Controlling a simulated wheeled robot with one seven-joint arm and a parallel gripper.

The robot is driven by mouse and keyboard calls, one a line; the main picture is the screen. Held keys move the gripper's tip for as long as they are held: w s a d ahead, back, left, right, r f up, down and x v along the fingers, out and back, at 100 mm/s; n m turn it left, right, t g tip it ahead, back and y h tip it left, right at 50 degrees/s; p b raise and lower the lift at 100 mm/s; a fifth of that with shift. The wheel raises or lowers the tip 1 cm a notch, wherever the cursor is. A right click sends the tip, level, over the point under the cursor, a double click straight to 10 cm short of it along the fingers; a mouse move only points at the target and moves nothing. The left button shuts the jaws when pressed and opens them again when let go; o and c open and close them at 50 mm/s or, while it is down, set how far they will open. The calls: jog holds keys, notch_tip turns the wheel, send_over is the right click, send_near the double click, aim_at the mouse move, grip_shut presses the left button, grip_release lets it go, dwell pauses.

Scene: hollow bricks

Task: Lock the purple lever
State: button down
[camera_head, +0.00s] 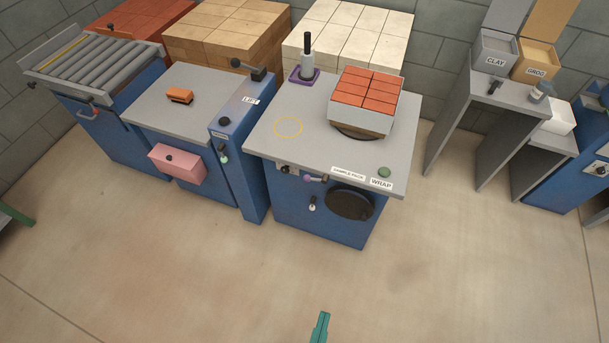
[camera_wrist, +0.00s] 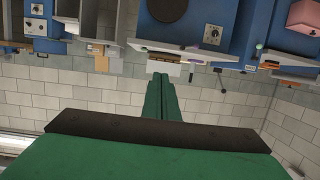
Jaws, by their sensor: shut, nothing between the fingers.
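A small lever with a purple hub (camera_head: 307,179) is on the upper front face of the blue wrap cabinet (camera_head: 290,214), below the tabletop edge. Its short grey handle points to the right, roughly level. A small purple spot shows near the cabinet in the wrist view, too small to read. My gripper (camera_head: 321,316) is at the bottom of the head view, over open floor, well apart from the lever. In the wrist view its green fingers (camera_wrist: 160,78) are together and hold nothing.
The grey wrap tabletop (camera_head: 258,143) bears a stack of orange bricks (camera_head: 367,92) and a dark post on a purple base (camera_head: 303,75). A black disc (camera_head: 349,204) and a small switch (camera_head: 312,203) are below the lever. A lift column (camera_head: 240,165) stands left. The floor in front is clear.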

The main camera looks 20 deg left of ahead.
jog(key=w+a+f+n+g+y, duration=0.1)
jog(key=w+a+f, duration=0.3)
jog(key=w, duration=0.5)
jog(key=w+a+f+n+g+y, duration=0.1)
jog(key=w+a+f, duration=0.4)
jog(key=w, duration=0.4)
jog(key=w+a+r+m+h, duration=0.1)
jog(key=w+a+r, duration=0.3)
jog(key=w, duration=0.4)
jog(key=w+a+r+m+h, duration=0.1)
jog(key=w+a+r+h, duration=0.1)
jog(key=w+a+r, duration=0.2)
jog(key=w+a, duration=0.2)
jog(key=w, duration=0.2)
jog(key=shift+w+a, duration=0.15)
jog(key=shift+a, duration=0.05)
jog(key=x, duration=0.3)
jog(key=f+x, duration=0.1)
jog(key=x, duration=0.3)
jog(key=s+f+x, duration=0.1)
jog(key=x, duration=0.2)
jog(key=shift+w+d+f, duration=0.15)
jog(key=shift+w+f, duration=0.05)
jog(key=shift+f, duration=0.05)
jog(key=shift+s+f, duration=0.1)
jog(key=shift+f, duration=0.8)
